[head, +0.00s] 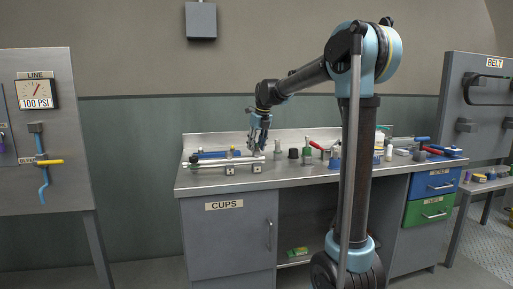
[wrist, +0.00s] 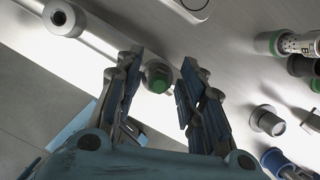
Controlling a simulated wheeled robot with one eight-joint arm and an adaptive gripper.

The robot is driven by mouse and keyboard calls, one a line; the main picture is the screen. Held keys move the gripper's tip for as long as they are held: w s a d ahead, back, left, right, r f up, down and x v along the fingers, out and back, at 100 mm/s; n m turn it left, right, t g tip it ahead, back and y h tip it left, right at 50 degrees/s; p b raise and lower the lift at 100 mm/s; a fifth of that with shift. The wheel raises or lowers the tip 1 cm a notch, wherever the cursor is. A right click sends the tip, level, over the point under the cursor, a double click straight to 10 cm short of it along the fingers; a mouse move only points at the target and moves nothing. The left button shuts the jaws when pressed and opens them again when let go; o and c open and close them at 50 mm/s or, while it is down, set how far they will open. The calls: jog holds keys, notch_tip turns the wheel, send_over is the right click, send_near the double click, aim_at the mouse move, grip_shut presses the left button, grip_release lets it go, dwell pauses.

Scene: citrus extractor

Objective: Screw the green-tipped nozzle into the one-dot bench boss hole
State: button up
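A small grey part with a green tip (wrist: 157,80), which looks like the nozzle, shows end-on between my fingers in the wrist view. My gripper (wrist: 160,62) is open, with a finger on each side of it and visible gaps to both. In the head view my gripper (head: 260,146) points down over the left part of the bench. A pale bar (wrist: 100,42) runs under the nozzle, with a round boss with a dark hole (wrist: 60,16) at its upper left. I cannot make out dot marks. Whether the nozzle is seated in the bar is unclear.
In the wrist view, green-banded cylinders (wrist: 297,44), a grey knob (wrist: 267,121) and a blue part (wrist: 276,160) stand to the right. In the head view, a metal rail on blocks (head: 229,171) lies near the bench's front left; bottles and tools crowd the right.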

jog(key=shift+n, duration=0.5)
jog(key=shift+n+g+y, duration=0.3)
jog(key=shift+n, duration=0.6)
jog(key=shift+n, duration=0.9)
jog(key=shift+n+g+y, duration=0.3)
jog(key=shift+n+g, duration=0.2)
jog(key=shift+n, duration=0.3)
jog(key=shift+n, duration=0.9)
